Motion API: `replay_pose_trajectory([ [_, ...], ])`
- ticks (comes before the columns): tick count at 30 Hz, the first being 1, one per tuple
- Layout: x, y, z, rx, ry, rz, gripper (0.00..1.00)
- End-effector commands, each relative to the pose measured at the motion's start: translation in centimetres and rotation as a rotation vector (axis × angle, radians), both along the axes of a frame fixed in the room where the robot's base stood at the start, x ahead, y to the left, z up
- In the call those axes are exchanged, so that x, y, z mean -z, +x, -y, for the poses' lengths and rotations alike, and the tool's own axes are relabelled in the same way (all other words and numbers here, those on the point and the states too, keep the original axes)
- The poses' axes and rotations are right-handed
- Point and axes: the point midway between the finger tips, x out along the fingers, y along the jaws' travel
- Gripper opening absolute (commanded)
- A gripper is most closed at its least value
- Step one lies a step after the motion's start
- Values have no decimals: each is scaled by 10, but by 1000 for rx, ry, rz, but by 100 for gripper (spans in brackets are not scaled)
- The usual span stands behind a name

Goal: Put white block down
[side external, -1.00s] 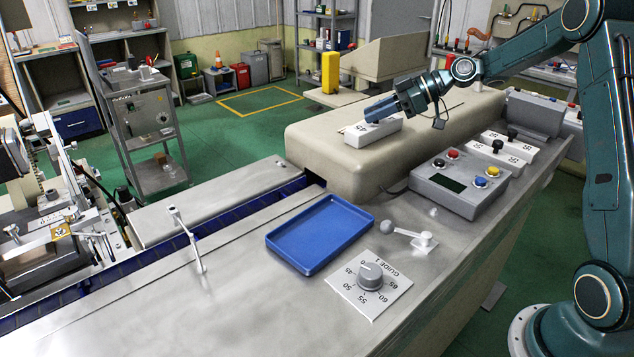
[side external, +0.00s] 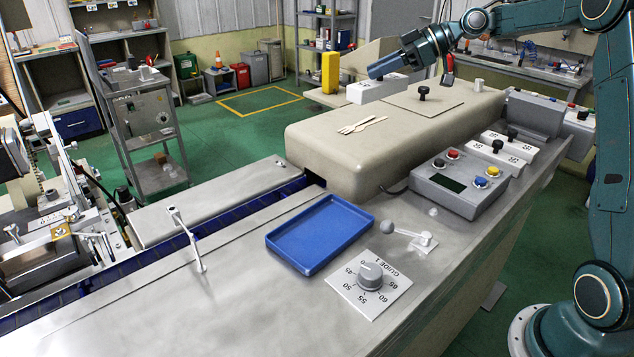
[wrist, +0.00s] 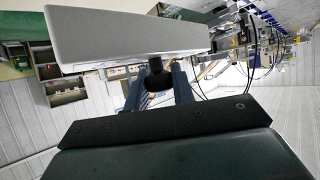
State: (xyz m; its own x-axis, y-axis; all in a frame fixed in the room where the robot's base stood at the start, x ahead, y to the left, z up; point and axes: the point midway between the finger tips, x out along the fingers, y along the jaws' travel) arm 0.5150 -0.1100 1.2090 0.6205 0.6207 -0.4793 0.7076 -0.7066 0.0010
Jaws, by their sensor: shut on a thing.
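The white block (side external: 377,88) is in the air above the far part of the beige housing in the side view. My gripper (side external: 384,68) is shut on it and holds it roughly level, clear of the surface. In the wrist view the block (wrist: 130,36) fills the upper left, with its dark knob between my fingers (wrist: 160,85). The block's printed face is hard to make out now.
Wooden sticks (side external: 362,125) lie on the beige housing (side external: 330,150), beside a flat panel with a black knob (side external: 423,93). A blue tray (side external: 320,235), a GUIDE 1 dial (side external: 369,275), a button box (side external: 460,184) and two other white blocks (side external: 513,142) sit on the metal table.

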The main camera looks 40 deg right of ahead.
Motion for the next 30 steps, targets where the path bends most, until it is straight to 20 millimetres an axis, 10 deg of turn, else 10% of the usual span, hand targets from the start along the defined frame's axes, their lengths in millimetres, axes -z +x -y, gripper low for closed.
replay_pose_trajectory([
  [12,-74,0,0,1,-3,4,0],
  [30,-101,0,-1,4,0,1,0],
])
